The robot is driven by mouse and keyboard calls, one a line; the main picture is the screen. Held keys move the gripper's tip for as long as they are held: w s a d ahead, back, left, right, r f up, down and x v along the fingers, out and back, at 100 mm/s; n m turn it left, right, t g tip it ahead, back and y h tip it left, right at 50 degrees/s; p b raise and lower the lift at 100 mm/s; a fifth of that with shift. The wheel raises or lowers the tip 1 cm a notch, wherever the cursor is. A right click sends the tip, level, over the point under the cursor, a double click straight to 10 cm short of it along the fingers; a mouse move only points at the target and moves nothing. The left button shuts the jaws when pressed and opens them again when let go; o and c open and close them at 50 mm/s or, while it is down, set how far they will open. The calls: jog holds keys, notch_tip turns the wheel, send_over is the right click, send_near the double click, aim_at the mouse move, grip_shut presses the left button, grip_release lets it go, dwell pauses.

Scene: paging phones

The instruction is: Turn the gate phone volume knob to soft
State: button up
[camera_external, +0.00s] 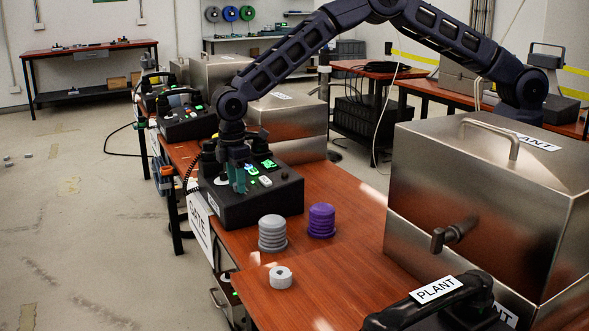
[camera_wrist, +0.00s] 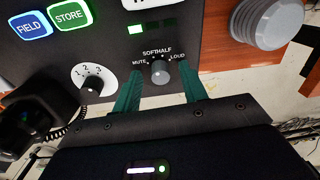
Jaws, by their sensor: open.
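The gate phone (camera_external: 262,205) is a black box on the red-brown table, beside a white "GATE" sign (camera_external: 199,222). In the wrist view its grey volume knob (camera_wrist: 160,73) sits below the words MUTE, SOFT, HALF and LOUD. The knob's pointer seems to face roughly upward, but I cannot tell which mark it is on. My gripper (camera_external: 238,182) points down over the phone. In the wrist view its two teal fingers (camera_wrist: 160,80) are open, one on each side of the knob, with visible gaps. The knob is hidden in the external view.
On the phone are a numbered 1-2-3 dial (camera_wrist: 93,84) and lit FIELD (camera_wrist: 29,25) and STORE (camera_wrist: 70,14) buttons. Grey (camera_external: 272,234) and purple (camera_external: 321,221) ribbed cylinders stand beside the phone. A large metal case (camera_external: 480,190) stands at right.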

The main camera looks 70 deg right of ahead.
notch_tip(320, 180, up, 11)
jog(key=shift+w+f, duration=0.15)
jog(key=shift+w, duration=0.1)
dwell(0.4)
